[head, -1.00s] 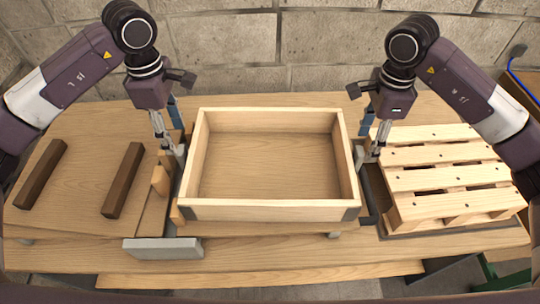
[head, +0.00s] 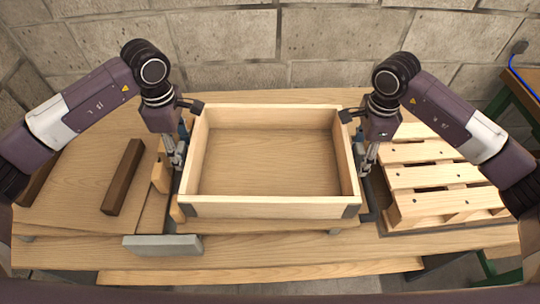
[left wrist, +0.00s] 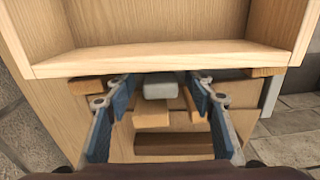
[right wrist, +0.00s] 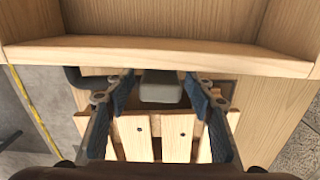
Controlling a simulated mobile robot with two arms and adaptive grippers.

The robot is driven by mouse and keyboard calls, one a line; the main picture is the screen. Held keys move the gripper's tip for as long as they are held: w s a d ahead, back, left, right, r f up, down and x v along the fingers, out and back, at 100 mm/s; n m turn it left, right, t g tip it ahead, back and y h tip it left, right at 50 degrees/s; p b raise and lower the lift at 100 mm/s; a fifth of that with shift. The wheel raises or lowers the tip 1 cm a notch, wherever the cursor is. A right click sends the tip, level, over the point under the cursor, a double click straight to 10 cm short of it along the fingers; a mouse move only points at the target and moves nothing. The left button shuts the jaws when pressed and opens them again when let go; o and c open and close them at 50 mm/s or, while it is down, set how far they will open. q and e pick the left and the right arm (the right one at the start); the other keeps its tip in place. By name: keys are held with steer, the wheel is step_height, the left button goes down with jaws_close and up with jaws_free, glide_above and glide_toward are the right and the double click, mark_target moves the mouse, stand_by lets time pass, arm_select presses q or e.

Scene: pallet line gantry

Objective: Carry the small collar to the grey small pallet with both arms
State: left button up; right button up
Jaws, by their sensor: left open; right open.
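The small collar (head: 270,208) is a pale wooden rectangular frame, standing level at the middle of the table. My left gripper (head: 176,167) is open at the collar's left end wall, pointing down. In the left wrist view its blue-padded fingers (left wrist: 160,95) stand on either side of a grey block (left wrist: 160,86) beside the wall. My right gripper (head: 366,170) is open at the right end wall, with a similar grey block (right wrist: 161,88) between its fingers. Contact cannot be told. A slatted small pallet (head: 445,177), pale wood rather than grey, lies at the right.
Dark brown bars (head: 124,178) lie on a board at the left. A grey block (head: 163,245) sits at the front left, and small wooden blocks (head: 160,177) stand left of the collar. A block wall (head: 330,40) rises behind the table.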

mark_target(363, 147)
arm_select(q)
steer(key=shift+c, duration=0.5)
arm_select(e)
steer(key=shift+c, duration=0.5)
arm_select(q)
jaws_close()
arm_select(e)
jaws_close()
